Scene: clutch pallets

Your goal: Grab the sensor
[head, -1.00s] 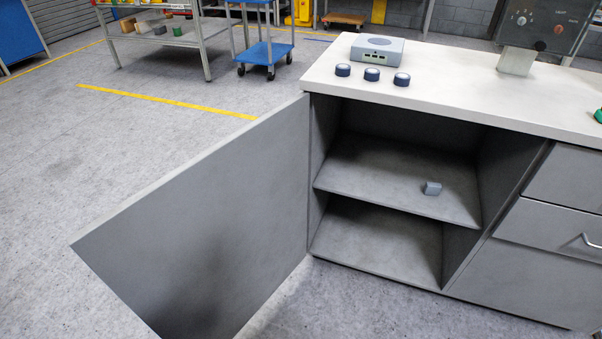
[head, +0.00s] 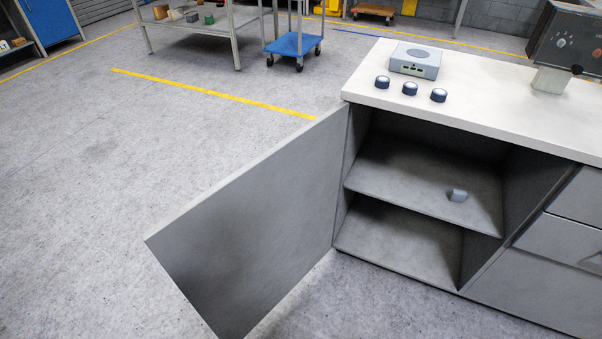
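A small grey block-like object (head: 457,195), which looks like the sensor, sits on the middle shelf (head: 410,185) inside the open cabinet. It is near the shelf's front edge, toward the right side. It is too small to make out details. Neither of my grippers shows in the head view.
The cabinet door (head: 255,225) stands wide open to the left. On the white countertop (head: 480,105) are a grey box with a round top (head: 415,62), three dark round knobs (head: 410,89) and a control panel (head: 568,40). The floor (head: 110,180) at left is clear.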

